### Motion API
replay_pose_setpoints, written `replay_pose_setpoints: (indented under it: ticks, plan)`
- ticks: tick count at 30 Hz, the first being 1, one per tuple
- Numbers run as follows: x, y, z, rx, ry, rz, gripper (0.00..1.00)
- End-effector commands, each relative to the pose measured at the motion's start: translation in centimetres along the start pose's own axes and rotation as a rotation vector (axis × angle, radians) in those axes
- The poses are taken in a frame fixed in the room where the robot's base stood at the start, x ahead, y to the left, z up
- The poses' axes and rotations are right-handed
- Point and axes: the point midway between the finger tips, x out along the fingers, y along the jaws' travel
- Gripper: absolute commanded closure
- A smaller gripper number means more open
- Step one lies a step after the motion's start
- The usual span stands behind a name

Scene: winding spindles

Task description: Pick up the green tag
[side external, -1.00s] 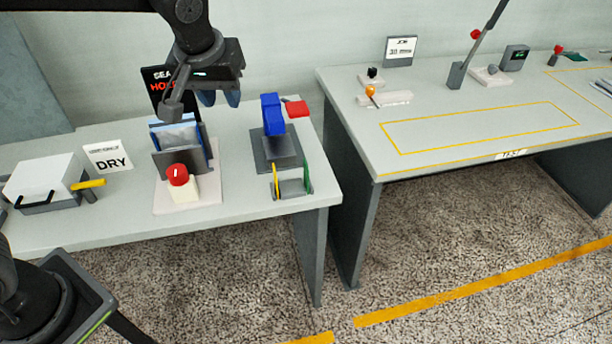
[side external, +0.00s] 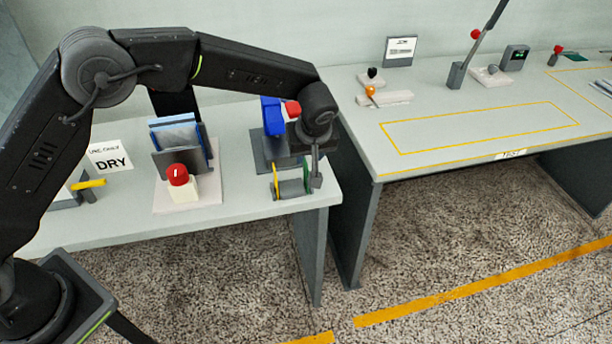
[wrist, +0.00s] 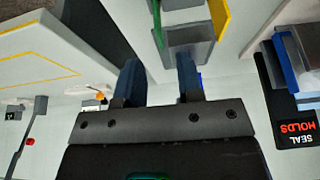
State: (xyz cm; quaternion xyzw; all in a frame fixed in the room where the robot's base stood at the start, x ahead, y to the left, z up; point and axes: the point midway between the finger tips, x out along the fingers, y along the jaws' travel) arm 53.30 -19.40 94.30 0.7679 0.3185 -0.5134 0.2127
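The green tag (side external: 307,174) hangs on the right end of a small grey holder at the table's front right corner. A yellow tag (side external: 275,180) is on the holder's left end. In the wrist view the green tag (wrist: 158,22) shows edge-on at the top, beyond the fingertips and in line with the space between them. The yellow tag (wrist: 220,15) is to its right. My gripper (wrist: 160,68) is open, with two blue fingers apart and nothing seen between them.
A blue clamp-like device (side external: 272,116) with a red part (side external: 293,109) stands just behind the holder, close to my wrist. A red button (side external: 177,175) and a rack of blue sleeves (side external: 180,138) are left. A second table (side external: 480,130) stands right across a gap.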

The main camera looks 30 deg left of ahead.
Motion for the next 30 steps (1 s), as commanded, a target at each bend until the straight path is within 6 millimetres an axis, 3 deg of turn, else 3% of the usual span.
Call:
replay_pose_setpoints:
  ticks: [18, 27, 30]
  plan:
    - [6.8, 0.1, 0.2, 0.0, 0.0, 0.0, 0.66]
    - [7.4, 0.1, 0.2, 0.0, 0.0, 0.001, 0.66]
    - [7.3, 0.1, 0.2, 0.0, 0.0, 0.001, 0.75]
